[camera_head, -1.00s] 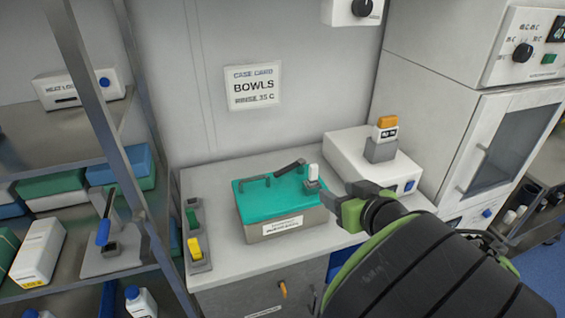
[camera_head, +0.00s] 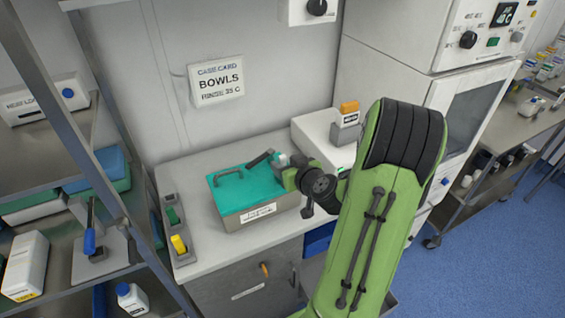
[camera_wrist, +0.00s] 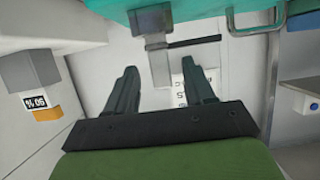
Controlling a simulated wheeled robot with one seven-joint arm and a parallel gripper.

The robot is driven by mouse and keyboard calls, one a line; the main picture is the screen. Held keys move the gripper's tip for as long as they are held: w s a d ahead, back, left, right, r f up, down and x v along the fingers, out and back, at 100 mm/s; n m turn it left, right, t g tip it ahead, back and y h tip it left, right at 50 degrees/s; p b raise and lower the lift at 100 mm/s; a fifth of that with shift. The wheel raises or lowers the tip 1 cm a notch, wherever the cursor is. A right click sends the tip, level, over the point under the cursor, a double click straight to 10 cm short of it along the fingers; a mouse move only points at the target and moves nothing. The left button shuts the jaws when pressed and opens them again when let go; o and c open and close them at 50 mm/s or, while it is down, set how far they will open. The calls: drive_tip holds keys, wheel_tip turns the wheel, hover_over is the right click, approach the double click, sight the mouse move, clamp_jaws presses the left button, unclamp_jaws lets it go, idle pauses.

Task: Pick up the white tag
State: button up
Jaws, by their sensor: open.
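The white tag (camera_wrist: 160,68) stands in a small grey holder (camera_wrist: 153,22) on the teal lid of a box. In the wrist view it shows pale grey, between the two dark fingertips of my gripper (camera_wrist: 160,66), with gaps on both sides. My gripper is open and holds nothing. In the head view my gripper (camera_head: 287,172) is at the right rear of the teal-lidded box (camera_head: 238,190). There the tag (camera_head: 281,159) is partly hidden by the gripper.
A black handle (camera_head: 259,158) lies on the lid beside the holder. A white device (camera_head: 316,128) with an orange-topped block (camera_head: 349,109) stands right behind. A grey rack (camera_head: 176,235) with green and yellow pieces is at left. A wall card (camera_head: 217,81) hangs behind.

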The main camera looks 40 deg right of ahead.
drive_tip(key=shift+w+d+f, duration=0.15)
drive_tip(key=shift+w+f, duration=0.05)
drive_tip(key=shift+w, duration=0.4)
drive_tip(key=shift+s, duration=0.15)
drive_tip(key=shift+c, duration=0.6)
clamp_jaws()
